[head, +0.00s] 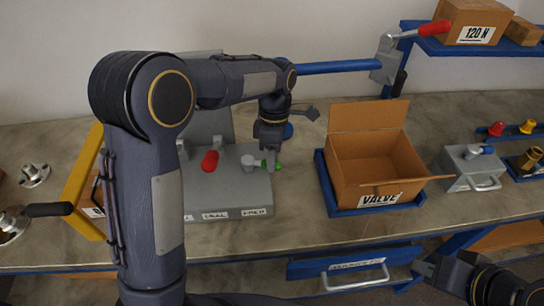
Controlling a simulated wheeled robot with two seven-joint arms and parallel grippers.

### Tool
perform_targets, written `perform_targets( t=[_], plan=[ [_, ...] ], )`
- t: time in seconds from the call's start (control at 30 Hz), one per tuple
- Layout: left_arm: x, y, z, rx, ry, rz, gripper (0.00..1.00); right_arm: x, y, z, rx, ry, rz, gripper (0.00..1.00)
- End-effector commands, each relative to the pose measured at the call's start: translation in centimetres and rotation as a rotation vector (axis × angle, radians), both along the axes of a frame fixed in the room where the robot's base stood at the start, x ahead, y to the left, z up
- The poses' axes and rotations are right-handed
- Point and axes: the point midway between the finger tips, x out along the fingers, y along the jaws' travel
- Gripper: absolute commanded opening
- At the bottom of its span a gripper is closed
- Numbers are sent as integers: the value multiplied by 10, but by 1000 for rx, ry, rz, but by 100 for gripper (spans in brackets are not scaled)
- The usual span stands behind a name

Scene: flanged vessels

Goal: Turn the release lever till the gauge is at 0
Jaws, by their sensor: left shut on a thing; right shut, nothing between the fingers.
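A grey panel box (222,198) with small labels along its front edge stands on the bench. On it are a red-handled lever (210,161) and, to its right, a grey post (248,162) with a green-tipped lever (277,166). My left gripper (269,158) points down over the right part of the box and is shut on the green-tipped lever. I cannot tell which lever is the release lever. No gauge face is readable; my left arm covers much of the box's back and left side. My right gripper (425,269) is shut and empty at the lower right, in front of the bench.
An open cardboard box (365,160) sits in a blue tray right of the panel. A metal block (472,168) with a handle stands further right. A yellow frame (82,180) and flanged fittings (34,175) are at left. A drawer (345,268) is under the bench front.

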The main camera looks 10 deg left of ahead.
Motion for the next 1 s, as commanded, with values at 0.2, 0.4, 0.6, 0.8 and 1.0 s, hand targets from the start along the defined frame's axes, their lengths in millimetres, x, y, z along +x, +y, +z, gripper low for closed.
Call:
perform_targets(
  t=[0.2,0.4,0.6,0.8,1.0],
  plan=[
    [2,1,1,-1,-5,8,40,0,0,0,0,0,0,0],
    [1,0,1,-1,-3,4,45,0,0,0,0,0,0,0],
    [3,0,6,-1,-5,3,45,0,0,0,0,0,0,0],
    [12,1,37,-1,-8,4,45,0,0,0,0,0,0,0],
    [19,2,66,-1,-7,5,45,0,0,1,0,0,0,0]
  ],
)
